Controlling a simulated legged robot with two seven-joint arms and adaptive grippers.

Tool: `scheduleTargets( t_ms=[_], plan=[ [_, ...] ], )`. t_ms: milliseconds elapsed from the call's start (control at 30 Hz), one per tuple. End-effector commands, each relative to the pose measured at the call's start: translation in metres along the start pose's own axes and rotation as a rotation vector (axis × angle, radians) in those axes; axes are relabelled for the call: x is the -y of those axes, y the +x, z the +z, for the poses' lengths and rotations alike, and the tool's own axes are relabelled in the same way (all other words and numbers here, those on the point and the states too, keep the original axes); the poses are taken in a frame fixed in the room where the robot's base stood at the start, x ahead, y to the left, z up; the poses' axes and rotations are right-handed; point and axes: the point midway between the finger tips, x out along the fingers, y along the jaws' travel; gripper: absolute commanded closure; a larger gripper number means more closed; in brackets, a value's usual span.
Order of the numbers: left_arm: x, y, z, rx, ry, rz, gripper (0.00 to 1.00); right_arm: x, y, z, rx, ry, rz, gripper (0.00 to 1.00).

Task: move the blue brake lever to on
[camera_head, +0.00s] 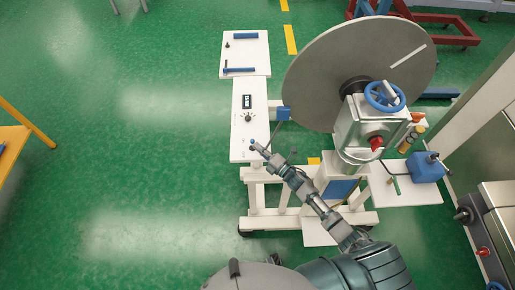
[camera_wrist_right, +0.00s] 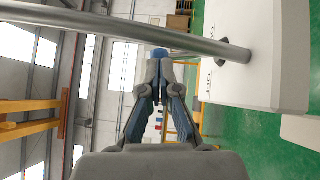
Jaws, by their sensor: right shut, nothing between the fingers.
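A small blue knob (camera_head: 252,142), which looks like the end of the blue brake lever, shows by the front end of a white panel (camera_head: 241,152). My right gripper (camera_head: 259,148) is beside this knob, with its fingers shut and empty. In the right wrist view the shut fingertips (camera_wrist_right: 159,66) point at a blue piece (camera_wrist_right: 160,53) just beyond them. I cannot tell whether they touch it. A grey metal rod (camera_wrist_right: 120,29) crosses above the fingertips and enters a dark hole in a white surface. My left gripper is not in view.
A large grey disc (camera_head: 330,75) with a blue handwheel (camera_head: 384,97) stands right of the panel. A blue box (camera_head: 425,167) sits on a white shelf at the right. A grey machine (camera_head: 497,205) is at the right edge. Green floor left of the panel is clear.

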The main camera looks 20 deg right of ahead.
Motion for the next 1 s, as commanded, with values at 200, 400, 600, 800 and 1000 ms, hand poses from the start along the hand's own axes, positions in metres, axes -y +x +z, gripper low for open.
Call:
scheduleTargets(
  t_ms=[200,400,600,800,1000],
  plan=[
    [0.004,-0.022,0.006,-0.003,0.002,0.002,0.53,-0.01,0.009,0.001,-0.002,0.06,-0.069,1.0],
    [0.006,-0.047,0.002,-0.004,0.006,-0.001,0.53,-0.016,0.017,0.01,-0.002,0.151,-0.163,1.0],
    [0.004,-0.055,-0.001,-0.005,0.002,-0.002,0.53,-0.011,0.025,0.022,0.0,0.202,-0.202,1.0],
    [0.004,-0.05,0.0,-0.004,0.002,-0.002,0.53,-0.008,0.032,0.031,-0.001,0.202,-0.2,1.0],
    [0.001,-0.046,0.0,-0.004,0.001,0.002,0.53,-0.007,0.038,0.034,-0.001,0.198,-0.202,1.0]
  ],
)
